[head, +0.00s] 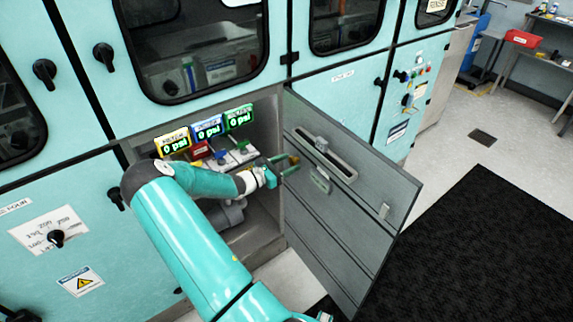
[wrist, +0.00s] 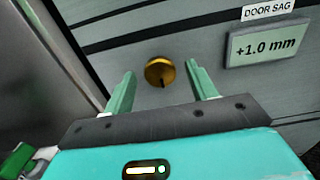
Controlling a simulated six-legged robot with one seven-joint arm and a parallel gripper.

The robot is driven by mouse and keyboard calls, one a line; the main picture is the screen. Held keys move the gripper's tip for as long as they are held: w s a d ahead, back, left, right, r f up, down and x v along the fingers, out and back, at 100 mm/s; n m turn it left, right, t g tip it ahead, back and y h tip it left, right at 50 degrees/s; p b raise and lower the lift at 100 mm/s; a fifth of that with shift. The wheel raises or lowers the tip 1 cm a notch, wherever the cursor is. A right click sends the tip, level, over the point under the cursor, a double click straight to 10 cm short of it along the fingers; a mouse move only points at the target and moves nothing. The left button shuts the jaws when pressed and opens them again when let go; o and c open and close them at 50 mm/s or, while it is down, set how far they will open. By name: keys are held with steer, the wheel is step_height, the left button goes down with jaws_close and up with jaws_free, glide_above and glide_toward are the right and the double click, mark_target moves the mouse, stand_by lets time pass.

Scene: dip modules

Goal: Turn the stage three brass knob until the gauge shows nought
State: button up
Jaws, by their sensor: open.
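A round brass knob (wrist: 160,71) sits on the grey inner face of the open cabinet door, with a dark mark at its lower edge. In the head view the knob (head: 293,159) is small. Beside it, a gauge (wrist: 265,46) labelled "DOOR SAG" reads +1.0 mm. My gripper (wrist: 160,82) is open, its two green fingers to the left and right of the knob with gaps showing; I cannot tell whether the tips reach past it. My gripper (head: 282,168) also shows in the head view. No stage three label is readable on the knob.
Inside the cabinet, yellow (head: 172,142), blue (head: 207,129) and green (head: 239,118) displays each read 0 psi. Valves with coloured handles sit below them. The open door (head: 345,245) stands out to the right, with a slotted handle recess. A black mat (head: 490,250) lies beyond it.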

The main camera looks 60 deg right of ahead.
steer(key=c, duration=1)
steer(key=shift+m, duration=0.4)
steer(key=m, duration=1.1)
steer(key=shift+m, duration=1.9)
